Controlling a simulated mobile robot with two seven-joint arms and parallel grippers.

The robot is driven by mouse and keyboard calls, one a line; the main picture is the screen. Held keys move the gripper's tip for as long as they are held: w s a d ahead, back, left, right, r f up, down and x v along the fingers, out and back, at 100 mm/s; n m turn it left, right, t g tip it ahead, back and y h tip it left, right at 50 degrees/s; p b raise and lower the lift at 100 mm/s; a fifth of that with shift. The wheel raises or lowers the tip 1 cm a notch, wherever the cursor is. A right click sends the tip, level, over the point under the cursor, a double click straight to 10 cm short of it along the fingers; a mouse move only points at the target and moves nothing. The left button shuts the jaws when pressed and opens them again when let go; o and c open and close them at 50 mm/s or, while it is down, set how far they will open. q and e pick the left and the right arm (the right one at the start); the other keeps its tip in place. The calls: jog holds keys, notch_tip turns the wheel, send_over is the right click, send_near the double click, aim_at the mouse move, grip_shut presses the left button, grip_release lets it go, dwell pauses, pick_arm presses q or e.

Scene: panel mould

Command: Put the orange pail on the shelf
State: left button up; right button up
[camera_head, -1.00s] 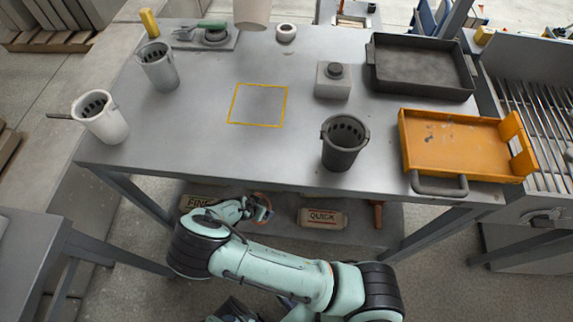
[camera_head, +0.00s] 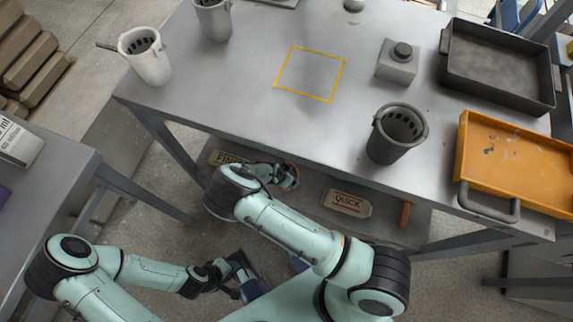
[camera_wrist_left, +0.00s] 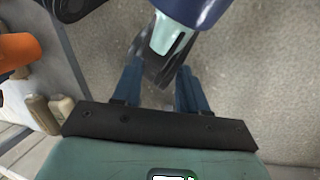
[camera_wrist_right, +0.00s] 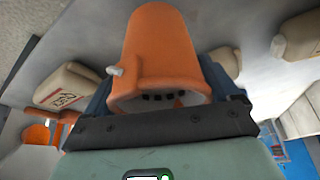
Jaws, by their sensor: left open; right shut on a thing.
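The orange pail (camera_wrist_right: 163,45) fills the middle of the right wrist view, with its slotted rim toward the camera. My right gripper (camera_wrist_right: 160,85) is shut on it, one finger at each side. I cannot tell whether the pail touches the shelf. My left gripper (camera_head: 243,274) is open and empty, low in front of the table; its spread fingers show in the left wrist view (camera_wrist_left: 157,85).
The shelf holds a FINE pack (camera_head: 224,158), a QUICK pack (camera_head: 347,203) and a brown-handled item (camera_head: 405,213). On the tabletop (camera_head: 250,110) are a white pail (camera_head: 148,62), a grey pail (camera_head: 214,20), a dark pail (camera_head: 394,138) and an orange tray (camera_head: 500,165).

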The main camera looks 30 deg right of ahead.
pick_arm(q)
jog(key=shift+w+a+f, duration=0.2)
jog(key=shift+w+f, duration=0.15)
jog(key=shift+w, duration=0.1)
pick_arm(e)
jog(key=shift+f, duration=1.1)
jog(key=shift+f, duration=0.1)
jog(key=o, duration=1.1)
pick_arm(q)
jog(key=shift+w+f, duration=0.1)
pick_arm(e)
jog(key=shift+r, duration=0.3)
pick_arm(q)
jog(key=s+r+p, duration=0.2)
jog(key=r, duration=0.1)
jog(key=shift+s+d+r+p, duration=0.1)
jog(key=shift+s+d+p, duration=0.15)
jog(key=shift+d+p, duration=0.1)
pick_arm(e)
jog(key=v, duration=1.1)
jog(key=shift+a+r, duration=0.1)
jog(key=shift+r, duration=0.2)
jog(key=shift+s, duration=0.1)
